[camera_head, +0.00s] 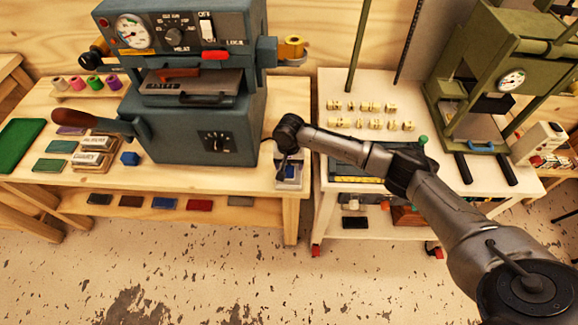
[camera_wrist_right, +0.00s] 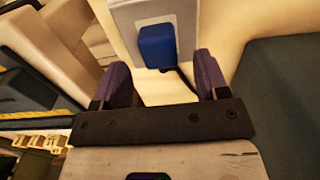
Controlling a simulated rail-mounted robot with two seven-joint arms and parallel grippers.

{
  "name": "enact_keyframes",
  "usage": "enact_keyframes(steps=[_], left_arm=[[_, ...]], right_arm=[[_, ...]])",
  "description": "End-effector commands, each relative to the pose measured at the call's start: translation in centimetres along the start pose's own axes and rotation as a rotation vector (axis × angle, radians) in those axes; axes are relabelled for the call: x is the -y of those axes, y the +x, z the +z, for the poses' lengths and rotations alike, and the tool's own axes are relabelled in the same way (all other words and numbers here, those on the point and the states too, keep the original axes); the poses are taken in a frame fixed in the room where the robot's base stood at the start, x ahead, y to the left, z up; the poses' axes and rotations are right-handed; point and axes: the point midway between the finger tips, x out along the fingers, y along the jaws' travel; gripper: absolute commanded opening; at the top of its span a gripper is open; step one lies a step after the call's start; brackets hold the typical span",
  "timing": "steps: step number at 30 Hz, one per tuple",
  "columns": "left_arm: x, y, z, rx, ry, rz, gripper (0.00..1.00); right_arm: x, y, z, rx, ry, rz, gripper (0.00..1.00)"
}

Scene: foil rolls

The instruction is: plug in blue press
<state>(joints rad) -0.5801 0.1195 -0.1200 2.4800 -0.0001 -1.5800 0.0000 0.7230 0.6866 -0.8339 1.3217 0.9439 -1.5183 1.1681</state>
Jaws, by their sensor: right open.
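The blue-grey press (camera_head: 195,115) stands on the left wooden table, with a dial on its front and gauges on top. A small light box (camera_head: 292,184) sits at the table's right front corner, partly hidden by my right gripper (camera_head: 286,168). In the right wrist view a blue block (camera_wrist_right: 157,46), which looks like a plug, lies against a pale plate (camera_wrist_right: 125,15). A dark cord seems to run from beside it. My right gripper (camera_wrist_right: 162,78) is open, its two fingers apart with the blue block just beyond them. Nothing is between the fingertips. My left gripper is not in view.
A white cart (camera_head: 345,85) with small brass type pieces stands right of the wooden table (camera_head: 230,178), across a narrow gap. A green press (camera_head: 500,80) stands on it.

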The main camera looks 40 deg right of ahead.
Motion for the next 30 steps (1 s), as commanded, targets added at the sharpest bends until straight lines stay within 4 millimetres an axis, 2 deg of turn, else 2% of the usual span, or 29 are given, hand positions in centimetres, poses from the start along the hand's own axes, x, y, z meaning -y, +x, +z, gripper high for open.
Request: enact_keyframes(steps=[1, 6, 15, 21, 30], left_arm=[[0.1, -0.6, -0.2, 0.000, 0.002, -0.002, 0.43], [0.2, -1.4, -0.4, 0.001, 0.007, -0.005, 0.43], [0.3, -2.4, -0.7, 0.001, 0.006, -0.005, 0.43], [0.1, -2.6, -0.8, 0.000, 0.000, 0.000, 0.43], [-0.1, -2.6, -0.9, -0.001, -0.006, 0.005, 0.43]], right_arm=[[0.0, -1.5, -0.1, -0.002, 0.000, -0.004, 0.68], [0.1, -4.9, 0.0, -0.001, -0.001, -0.004, 0.68], [0.0, -9.4, 0.0, -0.001, 0.000, -0.002, 0.68], [0.0, -10.7, 0.0, -0.001, -0.001, -0.002, 0.68], [0.0, -10.9, 0.0, 0.000, 0.000, -0.001, 0.68]])
